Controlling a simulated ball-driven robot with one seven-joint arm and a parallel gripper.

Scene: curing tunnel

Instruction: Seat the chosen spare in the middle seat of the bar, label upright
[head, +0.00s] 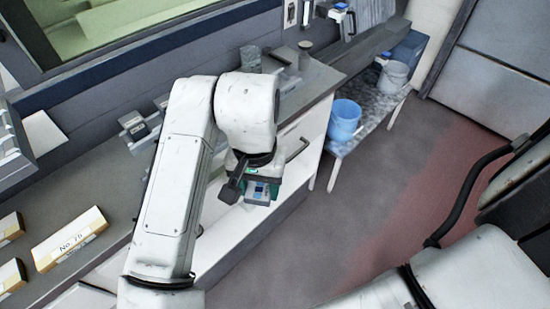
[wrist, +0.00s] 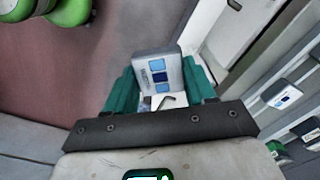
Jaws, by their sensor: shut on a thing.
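My gripper (wrist: 161,88) is shut on a grey box-shaped spare (wrist: 172,62), with a green finger on each side of it. The spare's face carries blue squares and small dark lettering, which looks tilted in the wrist view. In the head view my gripper (head: 254,178) holds the spare (head: 262,189) in front of the white cabinet, apart from the counter. Similar grey units with dark or blue windows stand at the counter (head: 133,122) and at the right of the wrist view (wrist: 280,93). I cannot tell which place is the bar's middle seat; my arm hides part of that area.
A blue bucket (head: 344,117) and a grey bucket (head: 394,75) stand on a low bench at the right. A box marked No 70 (head: 70,238) lies on the left counter. Grey cups (head: 305,50) stand at the counter's far end. Open floor lies right of the cabinet.

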